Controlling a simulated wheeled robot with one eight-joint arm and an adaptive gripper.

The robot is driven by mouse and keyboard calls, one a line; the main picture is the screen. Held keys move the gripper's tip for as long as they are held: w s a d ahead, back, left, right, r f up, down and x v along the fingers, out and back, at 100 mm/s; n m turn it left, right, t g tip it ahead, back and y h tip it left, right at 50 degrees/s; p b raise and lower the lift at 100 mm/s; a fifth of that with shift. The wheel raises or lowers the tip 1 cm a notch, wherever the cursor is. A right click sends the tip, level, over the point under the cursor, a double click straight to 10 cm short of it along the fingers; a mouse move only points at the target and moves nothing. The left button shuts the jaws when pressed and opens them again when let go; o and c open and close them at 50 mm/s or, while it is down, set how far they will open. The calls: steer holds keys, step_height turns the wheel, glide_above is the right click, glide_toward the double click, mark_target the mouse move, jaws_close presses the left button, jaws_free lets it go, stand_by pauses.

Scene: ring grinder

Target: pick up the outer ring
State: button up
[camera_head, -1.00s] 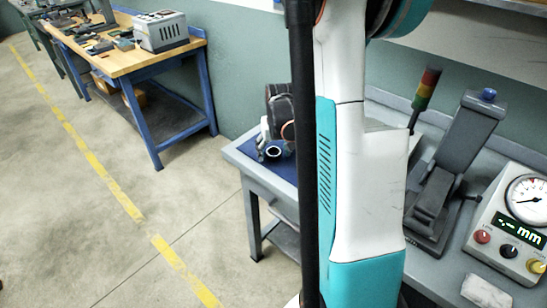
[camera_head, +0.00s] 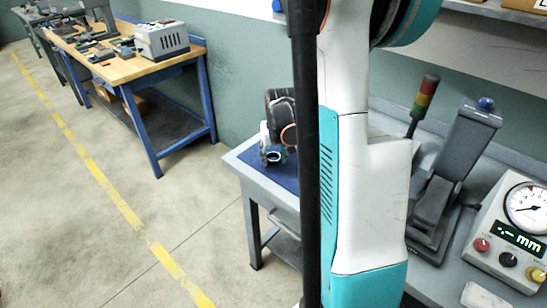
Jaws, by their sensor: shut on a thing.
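The outer ring (camera_head: 273,157) is a small dark ring with a pale inside, at the left part of the blue-topped table. My gripper (camera_head: 268,147) is small in this view and partly hidden behind the black column and my arm. It is shut on the outer ring, with its pale finger at the ring's upper left. The ring is at or just above the blue surface; I cannot tell whether it still touches it.
The blue mat (camera_head: 246,157) lies on the grey table (camera_head: 233,160). A grey bench on the right carries a dial gauge box (camera_head: 513,232), a dark press-like stand (camera_head: 452,185) and a signal lamp (camera_head: 425,98). A blue-legged workbench (camera_head: 140,62) stands far left. The floor between is clear.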

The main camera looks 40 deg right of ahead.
step_height(320, 180, up, 18)
steer(key=p, duration=0.6)
steer(key=w+a+f+n, duration=0.1)
steer(key=a+f+n, duration=0.1)
steer(key=a, duration=0.8)
steer(key=w+a+f+n+y+p, duration=0.1)
steer(key=a+f, duration=0.4)
steer(key=a, duration=0.5)
steer(key=w+a+f+n, duration=0.2)
steer(key=a+f, duration=0.2)
steer(key=a, duration=0.7)
steer(key=shift+w+n+t+p, duration=0.2)
steer(key=shift+n+t+p, duration=0.1)
steer(key=shift+n+p, duration=0.1)
steer(key=s+p, duration=0.1)
steer(key=p, duration=0.2)
steer(key=shift+r, duration=0.15)
